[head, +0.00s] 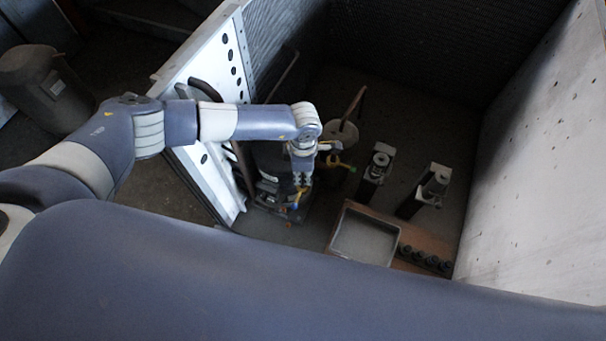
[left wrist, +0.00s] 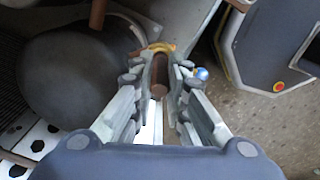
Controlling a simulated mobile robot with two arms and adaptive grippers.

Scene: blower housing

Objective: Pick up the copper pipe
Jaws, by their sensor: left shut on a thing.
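My left gripper (head: 302,183) reaches down into the housing, beside the white perforated panel. In the left wrist view its two fingers (left wrist: 160,68) are closed around a brown, copper-coloured pipe (left wrist: 159,78), seen nearly end-on between them. A yellow curved piece (left wrist: 157,47) shows just beyond the fingertips. In the head view the held pipe is hidden or too small to make out at the gripper. My right gripper is in neither view.
The white perforated panel (head: 217,63) stands left of the gripper. A round dark vessel (left wrist: 75,75) with a brown pipe (left wrist: 97,13) is close by. A square tray (head: 347,211) and two upright fittings (head: 377,166) (head: 434,184) stand to the right. A pale wall (head: 545,140) closes the right side.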

